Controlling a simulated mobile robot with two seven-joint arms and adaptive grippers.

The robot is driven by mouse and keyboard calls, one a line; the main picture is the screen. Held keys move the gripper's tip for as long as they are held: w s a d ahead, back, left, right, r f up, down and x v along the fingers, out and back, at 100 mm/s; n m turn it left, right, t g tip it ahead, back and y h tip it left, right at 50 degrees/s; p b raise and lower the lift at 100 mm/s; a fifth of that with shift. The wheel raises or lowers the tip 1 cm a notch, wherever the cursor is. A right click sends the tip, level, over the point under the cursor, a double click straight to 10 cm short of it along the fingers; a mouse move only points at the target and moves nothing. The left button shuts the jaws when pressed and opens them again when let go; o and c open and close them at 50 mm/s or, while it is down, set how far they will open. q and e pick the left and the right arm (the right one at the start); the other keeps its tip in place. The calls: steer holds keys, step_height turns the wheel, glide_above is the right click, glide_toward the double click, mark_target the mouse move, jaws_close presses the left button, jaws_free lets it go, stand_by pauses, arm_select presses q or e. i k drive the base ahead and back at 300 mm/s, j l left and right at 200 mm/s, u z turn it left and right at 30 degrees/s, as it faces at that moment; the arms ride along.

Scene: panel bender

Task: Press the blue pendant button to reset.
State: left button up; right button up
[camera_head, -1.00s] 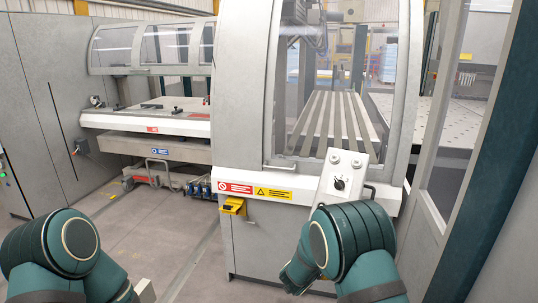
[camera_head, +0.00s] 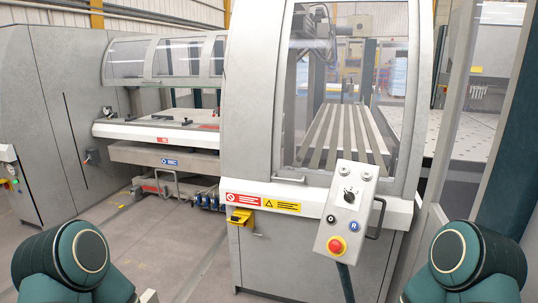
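The grey pendant box (camera_head: 342,207) stands tilted in front of the machine's right part, on a dark post. Its blue button (camera_head: 354,226) is on the right side of the lower face, unobstructed. A black button (camera_head: 331,218) is to its left, and a red mushroom button (camera_head: 337,246) on a yellow ring is below. A black selector knob (camera_head: 348,194) and two pale round buttons are above. My teal arms show at the lower left and lower right, both apart from the pendant. Neither gripper is in view.
The machine's front panel (camera_head: 260,250) is close behind the pendant, with a yellow foot-pedal-like part (camera_head: 240,217) on it. A dark handle (camera_head: 377,218) juts from the pendant's right side. Open floor (camera_head: 190,250) lies to the left.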

mark_target(354, 225)
steer(key=i+j+u, duration=0.1)
steer(key=u, duration=0.15)
steer(key=i+z, duration=0.15)
steer(key=i, duration=0.3)
steer(key=i+j+z, duration=0.15)
steer(key=i, duration=0.3)
